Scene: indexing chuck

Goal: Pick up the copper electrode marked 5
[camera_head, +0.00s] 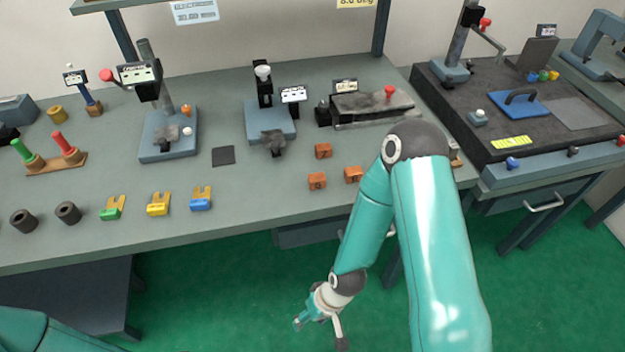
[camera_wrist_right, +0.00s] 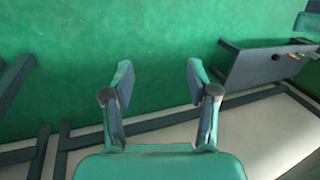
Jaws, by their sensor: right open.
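Three small copper-coloured blocks, which look like the electrodes, stand on the bench right of its middle in the head view: a back one (camera_head: 323,150), a front left one (camera_head: 317,181) and a front right one (camera_head: 353,174). Their marks are too small to read, so I cannot tell which is 5. My right gripper (camera_head: 321,331) hangs over the green floor in front of the bench, well apart from the blocks. In the right wrist view its fingers (camera_wrist_right: 158,82) are spread and empty, with floor beyond them. My left gripper is out of view.
The bench (camera_head: 250,215) has bare room in front of the copper blocks. A grey vise-like fixture with a red knob (camera_head: 389,91) stands behind them. A dark square pad (camera_head: 223,156) and coloured forked pieces, including a blue one (camera_head: 201,199), lie to the left.

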